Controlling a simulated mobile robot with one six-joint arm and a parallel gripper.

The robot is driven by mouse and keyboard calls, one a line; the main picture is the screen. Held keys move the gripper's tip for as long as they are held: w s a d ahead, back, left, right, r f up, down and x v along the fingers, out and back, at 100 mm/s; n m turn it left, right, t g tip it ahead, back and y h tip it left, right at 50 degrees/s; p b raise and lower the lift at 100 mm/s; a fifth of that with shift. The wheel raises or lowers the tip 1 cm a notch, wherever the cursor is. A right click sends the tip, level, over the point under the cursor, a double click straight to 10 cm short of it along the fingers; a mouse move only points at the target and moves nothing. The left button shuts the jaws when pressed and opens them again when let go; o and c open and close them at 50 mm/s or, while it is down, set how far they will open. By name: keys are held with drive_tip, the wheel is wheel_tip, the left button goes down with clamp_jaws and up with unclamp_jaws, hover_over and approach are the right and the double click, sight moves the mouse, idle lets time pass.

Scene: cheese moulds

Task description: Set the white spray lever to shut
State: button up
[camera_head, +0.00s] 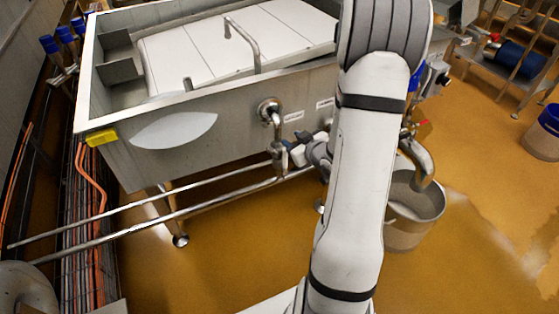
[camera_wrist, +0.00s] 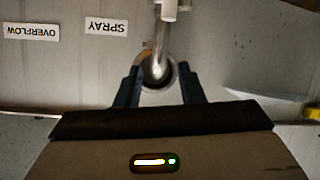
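The SPRAY label (camera_wrist: 106,27) appears upside down in the wrist view. Beside it a bent metal pipe (camera_wrist: 160,45) comes out of a round flange on the steel wall. A white piece (camera_wrist: 169,10), likely the spray lever, sits on this pipe at the top edge, partly cut off. My gripper (camera_wrist: 160,68) is open, with its two dark fingers on either side of the pipe and gaps on both sides. The white piece lies beyond the fingertips. In the head view the pipe (camera_head: 277,130) drops from the tank wall; my arm hides much of the area right of it.
A steel tank (camera_head: 230,140) with white covers stands behind. Two horizontal rails (camera_head: 150,208) run low in front of it. A bucket (camera_head: 415,212) stands under a large spout (camera_head: 418,160) right of my arm. An OVERFLOW label (camera_wrist: 32,32) is beside the SPRAY label.

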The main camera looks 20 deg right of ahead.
sight(285, 152)
drive_tip(key=s+f+t+y+b, duration=0.3)
drive_tip(key=f+t+b, duration=0.15)
drive_tip(key=f, duration=0.45)
drive_tip(key=shift+m+g, duration=0.25)
drive_tip(key=shift+m, duration=0.15)
drive_tip(key=x, duration=0.2)
drive_tip(key=b+x, duration=0.1)
drive_tip(key=x, duration=0.1)
drive_tip(key=b+x, duration=0.1)
drive_tip(key=x, duration=0.2)
drive_tip(key=shift+w+d+r, duration=0.15)
drive_tip(key=shift+d+r, duration=0.1)
drive_tip(key=shift+d, duration=0.15)
clamp_jaws()
